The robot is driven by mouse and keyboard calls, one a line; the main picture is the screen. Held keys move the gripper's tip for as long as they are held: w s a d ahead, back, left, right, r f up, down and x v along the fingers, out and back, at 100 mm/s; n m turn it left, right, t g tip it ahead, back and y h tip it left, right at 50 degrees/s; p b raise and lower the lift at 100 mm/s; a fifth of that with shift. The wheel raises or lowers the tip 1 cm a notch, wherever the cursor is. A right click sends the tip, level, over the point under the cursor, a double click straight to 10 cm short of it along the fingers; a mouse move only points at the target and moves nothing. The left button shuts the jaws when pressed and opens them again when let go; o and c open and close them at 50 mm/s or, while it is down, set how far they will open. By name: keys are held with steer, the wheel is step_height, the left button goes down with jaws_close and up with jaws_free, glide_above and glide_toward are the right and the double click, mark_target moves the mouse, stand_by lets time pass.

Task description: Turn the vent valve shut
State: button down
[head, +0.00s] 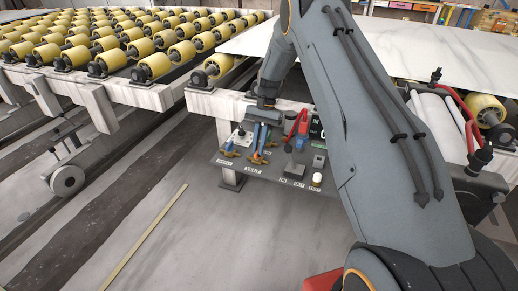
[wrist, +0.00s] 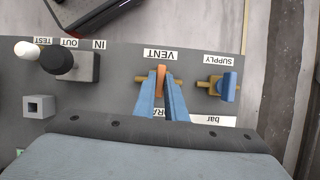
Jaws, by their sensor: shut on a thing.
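The vent valve sits on the dark panel under the VENT label. In the wrist view its orange handle (wrist: 160,73) stands upright in the picture, across the short brass pipe (wrist: 141,79). My gripper (wrist: 161,82) has its two blue fingers closed on this handle, one on each side. The fingers hide the handle's lower part. In the head view my gripper (head: 261,147) reaches down to the panel, and the vent valve (head: 256,158) shows small at the fingertips.
The supply valve (wrist: 228,88) with a blue handle is close to the right in the wrist view. A black knob (wrist: 57,60) and a white knob (wrist: 27,49) stand to the left. In the head view, yellow rollers (head: 110,58) and a stone slab (head: 420,45) lie behind the panel (head: 222,160).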

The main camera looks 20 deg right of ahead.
steer(key=shift+n, duration=0.4)
steer(key=c, duration=1.8)
jaws_free()
steer(key=v, duration=0.8)
steer(key=shift+b, duration=0.4)
steer(key=shift+a, duration=0.1)
